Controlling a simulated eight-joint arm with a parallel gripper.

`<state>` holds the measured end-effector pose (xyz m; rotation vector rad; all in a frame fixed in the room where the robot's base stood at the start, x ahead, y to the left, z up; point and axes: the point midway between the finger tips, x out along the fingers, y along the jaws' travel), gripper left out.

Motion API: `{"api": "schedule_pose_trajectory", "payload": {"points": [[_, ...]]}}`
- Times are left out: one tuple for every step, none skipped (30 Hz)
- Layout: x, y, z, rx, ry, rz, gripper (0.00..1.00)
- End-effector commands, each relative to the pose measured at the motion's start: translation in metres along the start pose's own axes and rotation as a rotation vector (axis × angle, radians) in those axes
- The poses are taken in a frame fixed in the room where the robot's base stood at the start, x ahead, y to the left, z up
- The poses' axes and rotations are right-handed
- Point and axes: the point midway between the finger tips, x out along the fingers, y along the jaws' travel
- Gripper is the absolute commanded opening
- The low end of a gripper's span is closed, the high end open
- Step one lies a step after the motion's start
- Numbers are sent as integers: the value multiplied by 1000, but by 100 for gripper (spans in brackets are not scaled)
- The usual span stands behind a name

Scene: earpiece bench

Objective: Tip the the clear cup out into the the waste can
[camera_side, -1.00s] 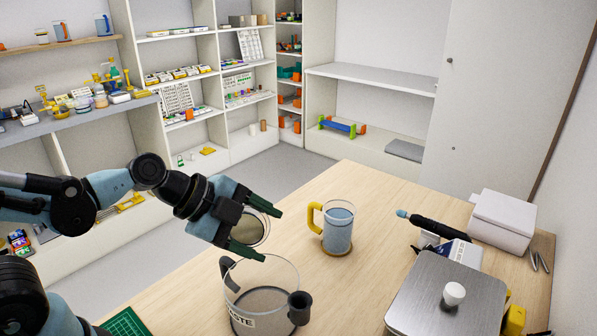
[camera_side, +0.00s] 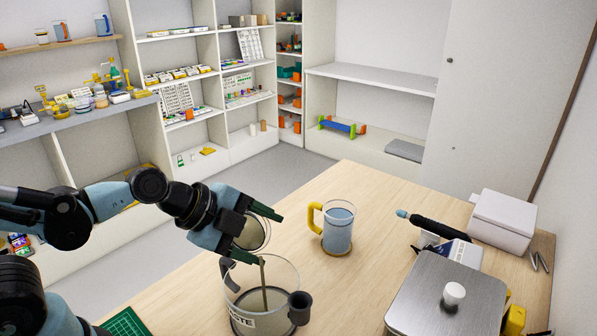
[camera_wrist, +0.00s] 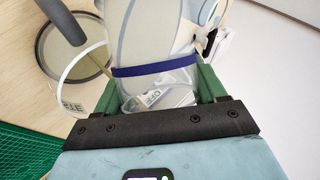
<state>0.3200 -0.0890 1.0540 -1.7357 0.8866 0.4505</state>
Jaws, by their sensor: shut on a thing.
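My gripper (camera_side: 268,240) is shut on the clear cup (camera_side: 254,234), which is steeply tilted above the waste can (camera_side: 247,321). A thin brownish stream (camera_side: 264,275) falls from the cup into the can. The can is clear-walled with a WASTE label and dark side fittings. In the wrist view the cup (camera_wrist: 150,90) sits between my green fingers and has a blue band. The can (camera_wrist: 62,78) shows there at upper left, with the stream running towards it. How much liquid is left in the cup is unclear.
A clear mug (camera_side: 338,232) with a yellow handle stands on a coaster, right of the can. A metal-topped box (camera_side: 420,300) with a white knob, a blue-tipped tool (camera_side: 437,230) and a white box (camera_side: 503,220) are further right. A green mat (camera_side: 124,324) lies at front left.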

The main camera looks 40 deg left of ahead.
Motion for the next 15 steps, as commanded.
{"api": "schedule_pose_trajectory", "payload": {"points": [[0, 0, 0, 5, -3, -2, 34], [0, 0, 0, 8, -5, -2, 34], [0, 0, -1, 11, -7, -3, 34], [0, 0, -1, 14, -9, -4, 34], [0, 0, -1, 16, -11, -5, 34], [0, 0, -1, 20, -15, -6, 34], [0, 0, -1, 22, -17, -7, 34], [0, 0, -1, 24, -19, -8, 34], [0, 0, -1, 27, -21, -9, 34], [0, 0, -1, 29, -23, -10, 34], [0, 0, -1, 31, -25, -11, 34], [-1, 0, -1, 35, -28, -13, 34], [-1, 0, -1, 38, -30, -14, 34], [-1, 0, -1, 40, -32, -15, 34], [-1, 0, -2, 44, -34, -17, 34]]}}
